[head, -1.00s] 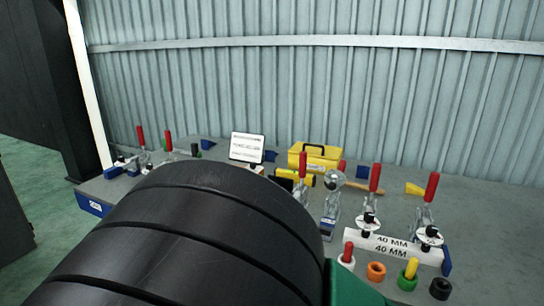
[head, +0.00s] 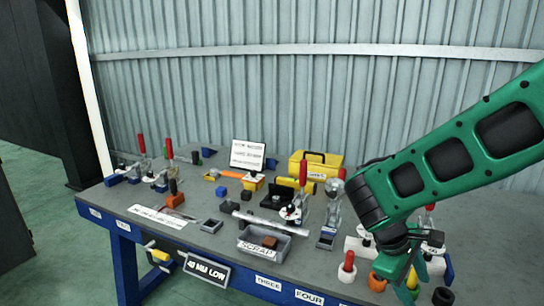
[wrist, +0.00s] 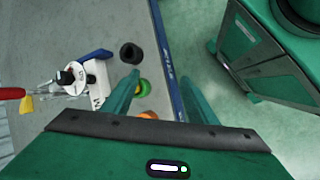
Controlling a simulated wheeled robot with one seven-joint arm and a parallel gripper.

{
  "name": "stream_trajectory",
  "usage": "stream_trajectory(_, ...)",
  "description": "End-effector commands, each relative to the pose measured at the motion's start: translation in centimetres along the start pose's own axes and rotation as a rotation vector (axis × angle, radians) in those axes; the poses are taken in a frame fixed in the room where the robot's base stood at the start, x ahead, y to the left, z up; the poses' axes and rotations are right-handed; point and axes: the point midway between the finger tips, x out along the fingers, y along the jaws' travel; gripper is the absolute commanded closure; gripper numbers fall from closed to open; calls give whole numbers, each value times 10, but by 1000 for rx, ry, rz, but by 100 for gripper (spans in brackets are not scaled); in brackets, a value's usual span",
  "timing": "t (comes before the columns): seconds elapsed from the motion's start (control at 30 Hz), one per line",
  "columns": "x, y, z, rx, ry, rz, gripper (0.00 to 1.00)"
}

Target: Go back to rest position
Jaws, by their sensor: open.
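My gripper (head: 408,272) points down over the right front part of the workbench (head: 95,197), with my green arm coming in from the right. In the wrist view its two green fingers (wrist: 148,75) are apart and nothing is held between them. A green-and-yellow piece (wrist: 142,88) shows in the gap, below the fingers; I cannot tell how far below. An orange ring (head: 377,282) and a black ring (head: 443,297) lie close by on the bench. A white piece with a red top (head: 347,266) stands to the left of the orange ring.
Red-handled toggle clamps (head: 303,180) stand along the bench. A grey scrap bin (head: 285,255), a yellow toolbox (head: 315,166) and a white sign (head: 247,154) are on it. The corrugated wall (head: 250,95) is behind. In the wrist view, a green machine (wrist: 265,55) stands past the bench edge.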

Motion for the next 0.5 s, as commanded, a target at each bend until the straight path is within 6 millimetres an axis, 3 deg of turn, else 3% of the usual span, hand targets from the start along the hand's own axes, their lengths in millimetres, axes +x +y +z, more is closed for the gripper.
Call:
stream_trajectory(0.23,12,8,67,365,24,-201,48)
stream_trajectory(0.5,12,-2,130,743,42,-383,48)
